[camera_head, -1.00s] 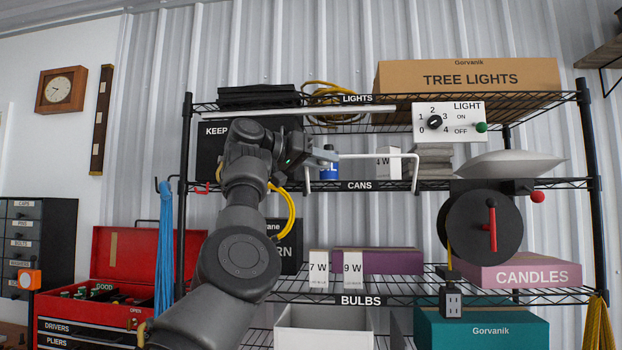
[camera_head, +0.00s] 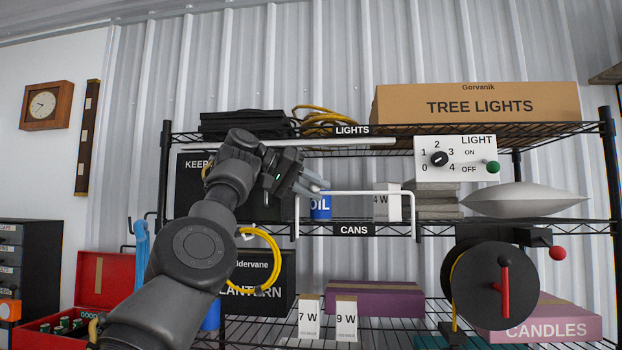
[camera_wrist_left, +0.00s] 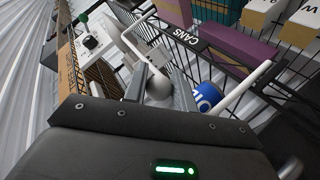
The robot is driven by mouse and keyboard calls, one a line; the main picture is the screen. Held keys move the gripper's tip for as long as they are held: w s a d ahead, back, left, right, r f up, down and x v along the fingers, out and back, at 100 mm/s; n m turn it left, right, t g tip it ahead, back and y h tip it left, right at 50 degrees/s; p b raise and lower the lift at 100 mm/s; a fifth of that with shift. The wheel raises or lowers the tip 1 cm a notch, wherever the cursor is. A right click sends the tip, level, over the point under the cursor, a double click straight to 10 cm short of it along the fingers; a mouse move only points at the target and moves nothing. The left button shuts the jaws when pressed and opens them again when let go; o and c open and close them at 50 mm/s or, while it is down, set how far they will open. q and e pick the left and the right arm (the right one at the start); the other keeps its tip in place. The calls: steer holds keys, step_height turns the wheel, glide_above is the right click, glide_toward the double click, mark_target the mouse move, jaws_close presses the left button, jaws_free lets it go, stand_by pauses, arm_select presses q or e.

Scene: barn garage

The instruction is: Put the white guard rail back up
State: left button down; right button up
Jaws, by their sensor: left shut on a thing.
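The white guard rail (camera_head: 365,192) is a thin U-shaped bar with its legs pointing down. It spans the front of the CANS shelf (camera_head: 440,229). Its lower leg ends show near the shelf's front edge; I cannot tell whether they are seated. My left gripper (camera_head: 312,189) is shut on the rail near its left end, reaching in from the upper left. In the wrist view the two fingers (camera_wrist_left: 161,88) have a round grey shape between them, and the white rail (camera_wrist_left: 240,92) runs out on both sides. My right gripper is not in view.
Behind the rail stand a blue OIL can (camera_head: 320,206) and a 4 W box (camera_head: 388,204). A LIGHT switch panel (camera_head: 456,158) is to the upper right. A cable reel (camera_head: 492,285) hangs at lower right. A yellow loop (camera_head: 272,255) hangs below my wrist.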

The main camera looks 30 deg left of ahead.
arm_select(q)
steer(key=shift+s+a+r, duration=0.1)
steer(key=shift+a+r, duration=0.15)
steer(key=shift+r, duration=0.45)
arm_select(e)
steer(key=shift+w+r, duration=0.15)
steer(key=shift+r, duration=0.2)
arm_select(q)
steer(key=c, duration=1.4)
jaws_free()
steer(key=shift+o, duration=1.2)
steer(key=shift+d, duration=0.2)
steer(key=shift+a+f, duration=0.15)
steer(key=shift+a, duration=0.05)
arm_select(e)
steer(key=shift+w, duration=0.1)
